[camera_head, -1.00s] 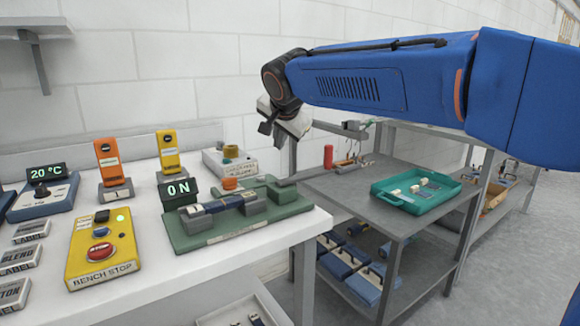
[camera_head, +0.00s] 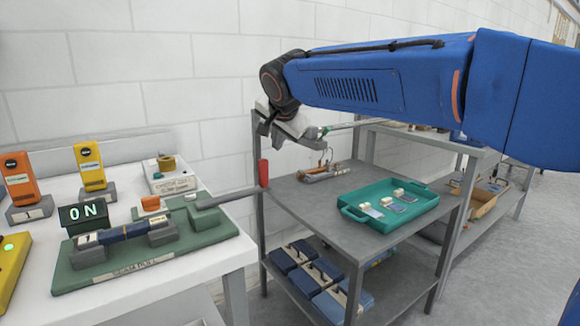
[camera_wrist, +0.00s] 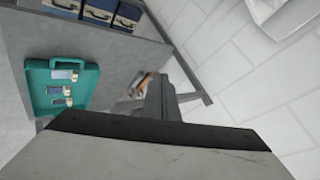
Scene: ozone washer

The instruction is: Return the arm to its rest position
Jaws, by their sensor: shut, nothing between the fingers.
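My blue arm (camera_head: 390,75) reaches in from the right of the head view, held roughly level above the grey shelf unit. My gripper (camera_head: 272,130) hangs at its far end, dark and small against the white wall. In the wrist view my gripper (camera_wrist: 158,95) shows as dark fingers together, with nothing between them. It is apart from the bench and the tray.
A white bench at left holds a green fixture (camera_head: 145,258) and an ON display (camera_head: 84,212). A grey shelf unit carries a teal tray (camera_head: 355,215), a red cylinder (camera_head: 263,172) and a small tool rack (camera_head: 320,173). Blue cases (camera_head: 305,265) sit below. Grey floor is open at right.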

